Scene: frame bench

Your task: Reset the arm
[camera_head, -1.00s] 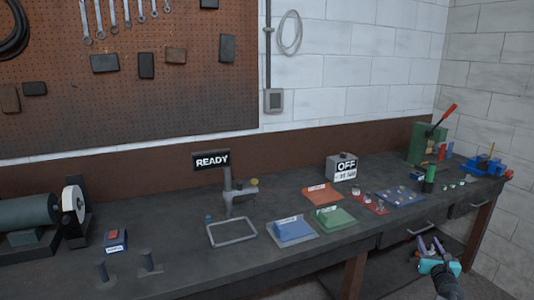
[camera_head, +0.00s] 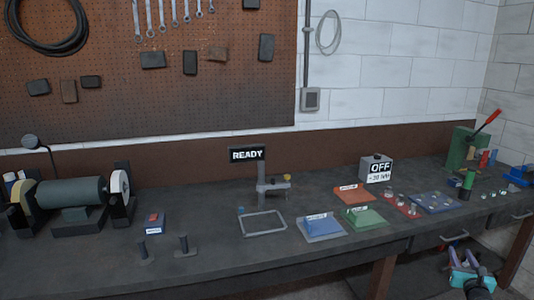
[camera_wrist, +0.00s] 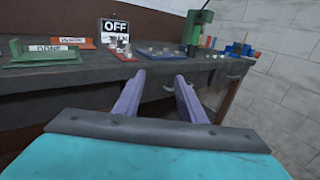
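My gripper (camera_head: 466,260) is at the lower right of the head view, in front of the bench and below its top edge. In the wrist view my gripper (camera_wrist: 159,82) shows two purple fingers spread apart with nothing between them. It is open and empty. The fingers point toward the bench front, and no object touches them.
The dark bench (camera_head: 225,265) carries a READY sign (camera_head: 247,154), an OFF box (camera_head: 377,168), a blue tray (camera_head: 320,228), a green tray (camera_head: 364,219), an orange tray (camera_head: 356,192) and a grinder (camera_head: 72,200). A green press (camera_head: 459,150) stands at right. A drawer front (camera_head: 440,237) is near my gripper.

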